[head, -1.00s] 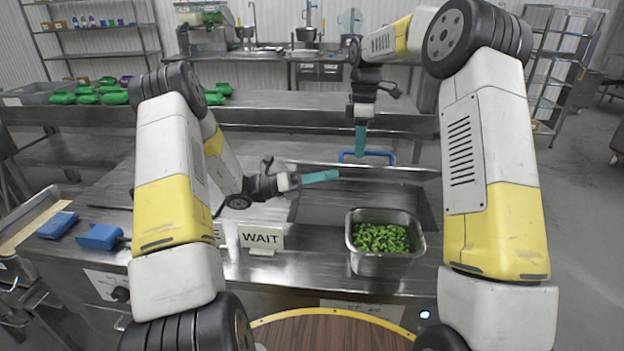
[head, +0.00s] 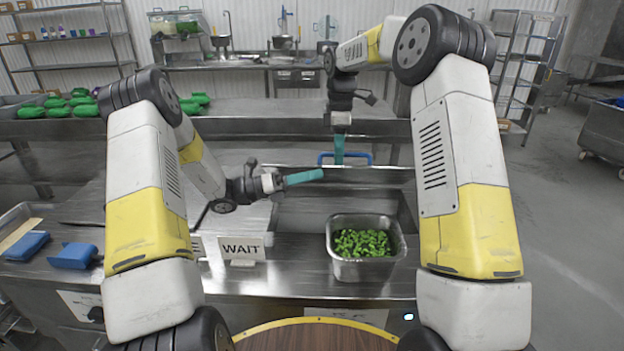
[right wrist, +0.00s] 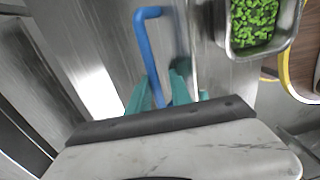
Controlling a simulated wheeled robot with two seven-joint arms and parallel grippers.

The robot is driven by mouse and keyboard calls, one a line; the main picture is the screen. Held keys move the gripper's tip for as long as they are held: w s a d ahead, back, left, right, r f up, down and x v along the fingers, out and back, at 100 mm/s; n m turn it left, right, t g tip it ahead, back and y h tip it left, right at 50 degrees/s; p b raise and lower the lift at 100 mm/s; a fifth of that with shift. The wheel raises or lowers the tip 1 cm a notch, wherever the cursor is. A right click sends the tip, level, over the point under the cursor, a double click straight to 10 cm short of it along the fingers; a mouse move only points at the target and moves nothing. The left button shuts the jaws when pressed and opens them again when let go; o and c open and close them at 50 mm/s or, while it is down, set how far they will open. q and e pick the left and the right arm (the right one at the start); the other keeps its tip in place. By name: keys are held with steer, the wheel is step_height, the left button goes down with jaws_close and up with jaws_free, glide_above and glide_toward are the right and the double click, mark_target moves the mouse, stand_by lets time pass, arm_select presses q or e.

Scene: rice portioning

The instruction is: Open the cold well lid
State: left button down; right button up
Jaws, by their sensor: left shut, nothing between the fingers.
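The blue handle (head: 356,157) stands at the back of the steel counter, behind a dark recessed area; I take it as the lid's handle. The lid's own outline is hard to make out. My right gripper (head: 339,160) points down at the left part of the handle. In the right wrist view, the blue handle (right wrist: 146,45) runs between its two teal fingers (right wrist: 163,88), which stand apart with space beside the bar. My left gripper (head: 318,176) is shut and empty, held sideways above the counter, left of the handle.
A steel pan (head: 364,268) of green pieces sits at the counter's front. A WAIT sign (head: 242,249) stands left of it. Blue items (head: 74,256) lie farther left. Green bags (head: 60,106) lie on the rear table.

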steer(key=shift+o, duration=0.6)
steer(key=shift+r, duration=0.1)
steer(key=shift+a+r, duration=0.15)
